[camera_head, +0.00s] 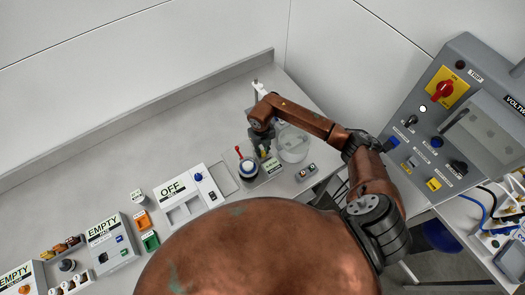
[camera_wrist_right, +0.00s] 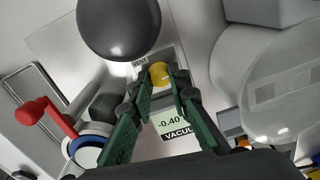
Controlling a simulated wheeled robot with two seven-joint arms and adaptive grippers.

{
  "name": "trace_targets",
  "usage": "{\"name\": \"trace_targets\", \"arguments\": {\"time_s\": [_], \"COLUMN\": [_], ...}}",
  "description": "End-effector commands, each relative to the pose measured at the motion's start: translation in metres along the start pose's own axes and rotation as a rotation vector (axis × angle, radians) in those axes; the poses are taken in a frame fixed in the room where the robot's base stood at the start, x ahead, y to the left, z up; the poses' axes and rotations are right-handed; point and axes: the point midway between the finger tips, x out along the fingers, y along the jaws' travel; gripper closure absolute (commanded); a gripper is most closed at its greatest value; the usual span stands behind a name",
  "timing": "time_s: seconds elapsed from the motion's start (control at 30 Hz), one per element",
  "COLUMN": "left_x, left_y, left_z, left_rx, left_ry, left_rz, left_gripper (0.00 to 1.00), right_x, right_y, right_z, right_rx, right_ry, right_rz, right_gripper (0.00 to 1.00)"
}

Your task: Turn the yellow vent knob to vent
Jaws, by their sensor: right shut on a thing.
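The yellow vent knob (camera_wrist_right: 160,73) shows at the centre of the right wrist view, beside a small "VENT" label (camera_wrist_right: 140,62). The green fingertips of my right gripper (camera_wrist_right: 163,80) are shut on the knob, one on each side. In the head view my right gripper (camera_head: 262,142) reaches down over the evaporator unit. Just below the knob is the vacuum display (camera_wrist_right: 172,124), reading -0.40. My left gripper is in neither view.
A red lever (camera_wrist_right: 45,114) with a blue-and-white base stands left of the gripper. A dark ball (camera_wrist_right: 118,25) is close above the knob. A clear glass vessel (camera_head: 292,144) stands at right. The grey control panel (camera_head: 458,125) is farther right. The bench's back left is clear.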

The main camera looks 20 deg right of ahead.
Motion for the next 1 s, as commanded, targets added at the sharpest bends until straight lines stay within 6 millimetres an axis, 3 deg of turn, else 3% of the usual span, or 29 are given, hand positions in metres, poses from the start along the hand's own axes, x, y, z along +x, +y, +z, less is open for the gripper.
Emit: {"name": "trace_targets", "arguments": {"time_s": [0.27, 1.0], "left_x": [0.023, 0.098], "left_y": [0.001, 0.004], "left_z": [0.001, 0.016], "left_rx": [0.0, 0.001], "left_ry": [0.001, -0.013], "left_rz": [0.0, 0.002], "left_gripper": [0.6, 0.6], "right_x": [0.003, 0.005], "right_y": [-0.002, -0.001], "right_z": [0.001, 0.0], "right_rx": [-0.179, -0.88], "right_ry": [-0.008, -0.029], "right_rz": [-0.004, -0.003], "right_gripper": [1.0, 1.0]}}
